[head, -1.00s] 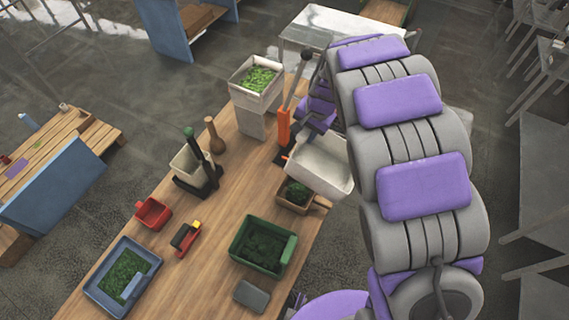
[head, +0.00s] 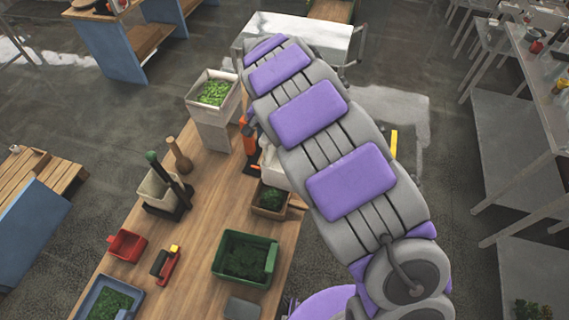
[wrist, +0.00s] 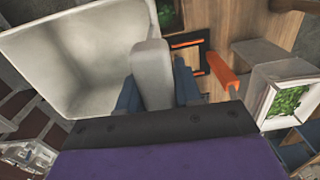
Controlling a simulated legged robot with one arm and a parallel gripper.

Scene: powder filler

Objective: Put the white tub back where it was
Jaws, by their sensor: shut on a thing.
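The white tub (wrist: 65,65) fills the upper left of the wrist view, its open inside facing the camera. My gripper (wrist: 157,90) is shut on it: two dark blue fingers flank a pale block that looks like the tub's handle. In the head view only a strip of the white tub (head: 271,168) shows to the left of my arm, above the small brown box with greens. My arm hides the rest of it and my gripper there. I cannot tell whether the tub touches the table.
An orange-handled lever tool (head: 250,145) stands close by the tub. A white bin of greens (head: 213,105) is at the far table end. The small brown box (head: 268,212) and a green crate (head: 245,277) are nearer. The wooden table (head: 212,200) has bare room in its middle.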

